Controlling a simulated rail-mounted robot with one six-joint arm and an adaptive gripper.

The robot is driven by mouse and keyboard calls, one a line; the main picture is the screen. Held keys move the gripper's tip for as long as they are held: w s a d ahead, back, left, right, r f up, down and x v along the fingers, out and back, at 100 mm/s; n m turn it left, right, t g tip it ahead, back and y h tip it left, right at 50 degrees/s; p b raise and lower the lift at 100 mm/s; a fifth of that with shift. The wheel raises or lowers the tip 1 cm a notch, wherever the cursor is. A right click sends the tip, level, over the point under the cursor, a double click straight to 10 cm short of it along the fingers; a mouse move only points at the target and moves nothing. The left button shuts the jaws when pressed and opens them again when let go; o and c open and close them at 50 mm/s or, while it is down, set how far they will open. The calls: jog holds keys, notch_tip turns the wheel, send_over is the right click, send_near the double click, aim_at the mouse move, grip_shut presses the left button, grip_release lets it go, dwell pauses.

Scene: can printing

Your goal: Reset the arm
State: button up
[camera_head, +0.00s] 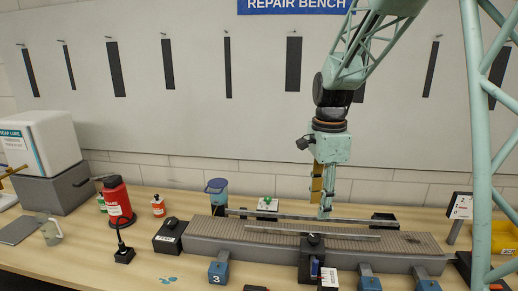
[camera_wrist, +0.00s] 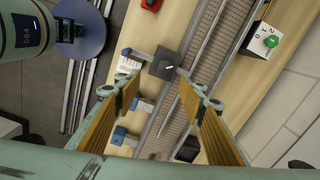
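My arm comes down from the upper right in the head view, and my gripper (camera_head: 323,205) points down over the workbench, near the ribbed conveyor-like bed (camera_head: 210,228). In the head view the fingers overlap the long metal rails behind them, so their exact height is hard to tell. In the wrist view my gripper (camera_wrist: 155,97) has its two ochre-padded fingers wide apart with nothing between them. Below the gap are the ribbed bed and a dark square block with a lever (camera_wrist: 164,65).
A red bottle (camera_head: 116,198) and a white-and-grey machine (camera_head: 45,145) stand at the left. A green-button box (camera_head: 267,204) sits behind the bed. Blue clamps (camera_head: 218,271) line its front. A pale green lattice post (camera_head: 478,150) rises at the right. Free bench lies front left.

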jog(key=s+r+n+t+b, duration=0.1)
jog(key=s+r+n, duration=0.25)
jog(key=s, duration=0.65)
jog(key=s+r+n+t+b, duration=0.1)
jog(key=s+r+n, duration=0.3)
jog(key=s, duration=0.5)
jog(key=s+r+n+t+b, duration=0.1)
jog(key=s+r+n, duration=0.3)
jog(key=s, duration=0.6)
jog(key=s+f+n+b, duration=0.1)
jog(key=s+f+n, duration=0.1)
jog(key=s, duration=0.3)
jog(key=s+f+n, duration=0.1)
jog(key=s+n, duration=0.2)
jog(key=s, duration=0.3)
jog(key=shift+s+f+n+t+b, duration=0.2)
jog(key=shift+f+n+t+b, duration=0.15)
jog(key=shift+f+t, duration=0.05)
